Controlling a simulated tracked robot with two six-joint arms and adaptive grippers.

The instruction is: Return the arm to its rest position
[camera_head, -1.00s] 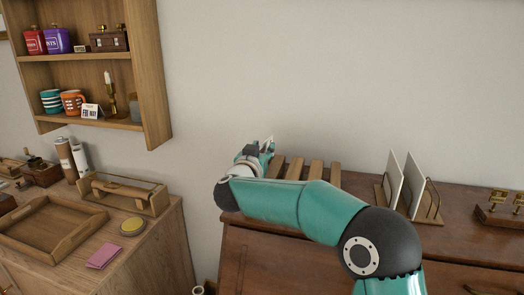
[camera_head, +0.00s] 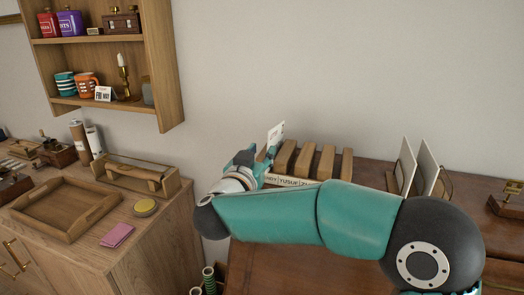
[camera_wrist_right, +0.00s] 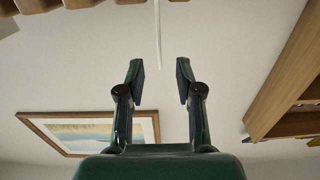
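My right arm crosses the head view from the lower right, and its gripper (camera_head: 264,164) is at the left end of a wooden slatted rack with a lettered front strip (camera_head: 292,182). In the right wrist view the two fingers (camera_wrist_right: 160,78) stand apart with nothing between them. A thin white card or case (camera_head: 275,132) stands upright at the rack just beyond the gripper. It also shows edge-on in the wrist view (camera_wrist_right: 158,30), in front of the fingertips and apart from them. My left gripper is not in view.
White upright panels in a holder (camera_head: 408,166) stand on the dark cabinet to the right. A wall shelf (camera_head: 165,60) with cups and a candlestick hangs at left. Below it, a wooden tray (camera_head: 98,210) and a glass-sided box (camera_head: 172,184) sit on a cabinet.

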